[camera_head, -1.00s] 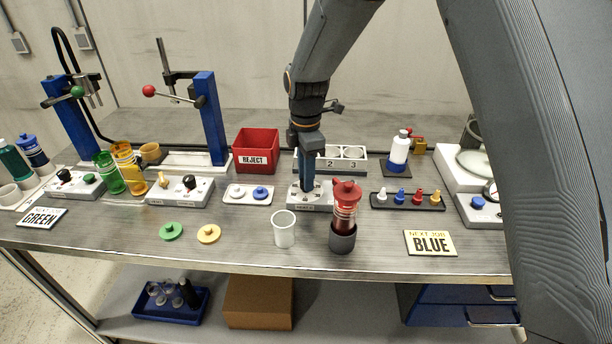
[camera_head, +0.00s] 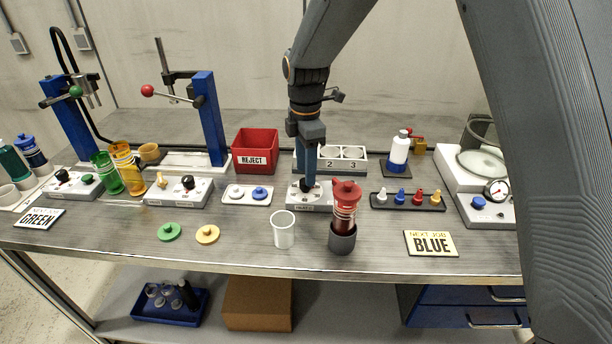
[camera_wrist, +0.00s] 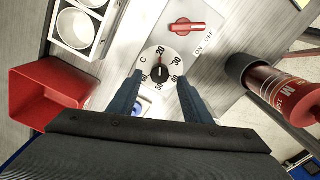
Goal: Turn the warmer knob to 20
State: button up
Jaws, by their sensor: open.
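The warmer knob (camera_wrist: 159,73) is black and sits on a round white dial (camera_wrist: 148,62) marked in steps, with 20 at the top in the wrist view. Its red pointer mark lies in line with the 20. The white warmer box (camera_head: 322,200) stands mid-table in the head view. My gripper (camera_wrist: 160,78) is open, with one fingertip on each side of the knob and a visible gap to it. In the head view my gripper (camera_head: 307,185) is over the box and partly hides the dial.
On the same panel is a red switch (camera_wrist: 186,26) marked ON and OFF. A red-capped bottle in a dark cup (camera_head: 343,225) stands close in front of the box. A clear cup (camera_head: 283,230) is to its left. The red reject bin (camera_head: 255,152) is behind left.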

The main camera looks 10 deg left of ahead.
jog(key=shift+r+b, duration=0.5)
jog(key=shift+r, duration=2.1)
jog(key=shift+d, duration=0.15)
jog(key=s+d+f+m, duration=0.1)
jog(key=s+d+m, duration=0.2)
jog(key=d+m, duration=0.35)
jog(key=s+d+f+m, duration=0.1)
jog(key=s+d+m, duration=0.25)
jog(key=d, duration=0.55)
jog(key=s+d+f+m, duration=0.1)
jog(key=s+d+m, duration=0.3)
jog(key=s+d+f+m, duration=0.1)
jog(key=s+d+m, duration=0.3)
jog(key=s, duration=0.1)
jog(key=s+d+f+m, duration=0.2)
jog(key=s+d+m, duration=0.1)
jog(key=s+m, duration=0.2)
jog(key=shift+s+d+f+t, duration=0.1)
jog(key=shift+s+d+t, duration=0.05)
jog(key=shift+d+t, duration=0.25)
